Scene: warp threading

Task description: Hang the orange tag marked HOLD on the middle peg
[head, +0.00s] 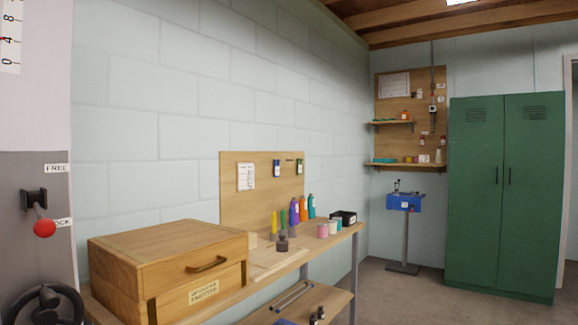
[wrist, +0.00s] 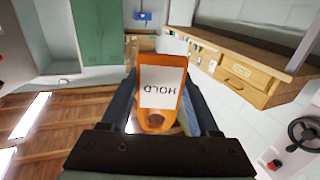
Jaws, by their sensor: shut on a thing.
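The orange tag (wrist: 177,65) with a white label reading HOLD is between the two fingers of my gripper (wrist: 160,78) in the wrist view. The fingers are shut on it, and the label appears upside down. In the head view a wooden board (head: 235,210) on the wall carries a blue tag (head: 276,168) and a green tag (head: 299,166) near its top. A small dark peg (head: 289,160) shows between them with no tag on it. My gripper and the orange tag are not in the head view.
Below the board a wooden bench (head: 345,235) holds a wooden box (head: 165,262), several colored bottles (head: 294,211), pink and white jars and a black bin (head: 343,218). A lever with a red knob (head: 44,228) is at left. A green cabinet (head: 505,195) stands right; the floor before it is clear.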

